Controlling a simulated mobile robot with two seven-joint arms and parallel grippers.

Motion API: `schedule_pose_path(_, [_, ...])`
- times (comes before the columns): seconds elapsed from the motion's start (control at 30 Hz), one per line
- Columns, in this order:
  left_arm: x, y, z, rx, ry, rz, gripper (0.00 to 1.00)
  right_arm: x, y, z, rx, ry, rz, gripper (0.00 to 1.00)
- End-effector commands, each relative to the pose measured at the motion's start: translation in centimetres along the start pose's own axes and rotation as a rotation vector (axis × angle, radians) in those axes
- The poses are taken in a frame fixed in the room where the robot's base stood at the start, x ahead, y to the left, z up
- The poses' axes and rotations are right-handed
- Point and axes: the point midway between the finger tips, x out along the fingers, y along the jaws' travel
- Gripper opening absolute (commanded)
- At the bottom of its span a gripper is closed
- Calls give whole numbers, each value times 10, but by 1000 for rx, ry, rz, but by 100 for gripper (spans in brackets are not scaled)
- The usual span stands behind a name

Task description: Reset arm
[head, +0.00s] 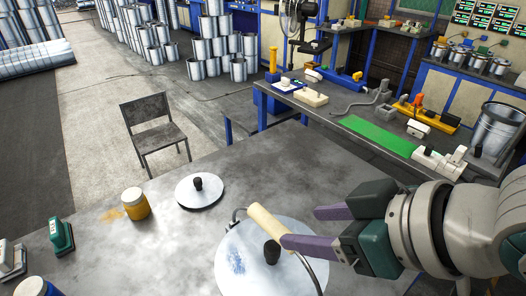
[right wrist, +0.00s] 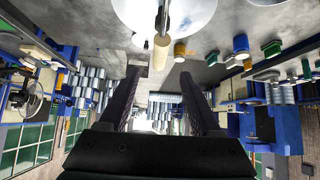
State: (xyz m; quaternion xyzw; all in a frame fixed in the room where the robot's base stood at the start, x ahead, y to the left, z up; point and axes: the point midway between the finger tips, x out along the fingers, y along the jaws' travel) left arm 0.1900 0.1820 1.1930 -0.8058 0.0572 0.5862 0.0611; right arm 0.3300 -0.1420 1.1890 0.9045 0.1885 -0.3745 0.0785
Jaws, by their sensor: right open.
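My right gripper (head: 300,226) comes in from the right over the grey table. Its two purple fingers are spread apart with nothing held between them. A wooden grip (head: 268,222) on a thin wire bail is just left of the fingertips, above a large round pale disc (head: 240,262) with a black knob (head: 272,252). One finger overlaps the grip's lower end in the head view; I cannot tell whether they touch. The right wrist view shows the grip (right wrist: 160,52) just beyond the open fingertips. My left gripper is in neither view.
A smaller disc with a black knob (head: 199,191), a yellow jar (head: 135,204) and a green-handled block (head: 61,236) are on the table's left part. A chair (head: 154,128) stands beyond its edge. A cluttered bench (head: 345,125) with a green mat (head: 378,136) stands behind.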

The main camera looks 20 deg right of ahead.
Motion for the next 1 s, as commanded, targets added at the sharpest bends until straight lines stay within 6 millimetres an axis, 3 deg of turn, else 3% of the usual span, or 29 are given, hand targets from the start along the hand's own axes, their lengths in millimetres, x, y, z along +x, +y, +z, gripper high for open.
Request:
schedule_pose_path(0.27, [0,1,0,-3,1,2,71,-3,-4,3,8,-14,2,64])
schedule_pose_path(0.37, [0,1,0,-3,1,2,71,-15,-12,15,31,-76,20,64])
schedule_pose_path(0.47, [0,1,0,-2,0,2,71,-37,-18,37,74,-182,59,64])
schedule_pose_path(0.67, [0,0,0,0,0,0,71,-104,-20,97,202,-464,153,64])
schedule_pose_path(0.7, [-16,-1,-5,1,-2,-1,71,-122,-19,89,205,-485,161,64])
schedule_pose_path(1.0, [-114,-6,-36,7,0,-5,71,-190,-18,15,194,-478,158,64])
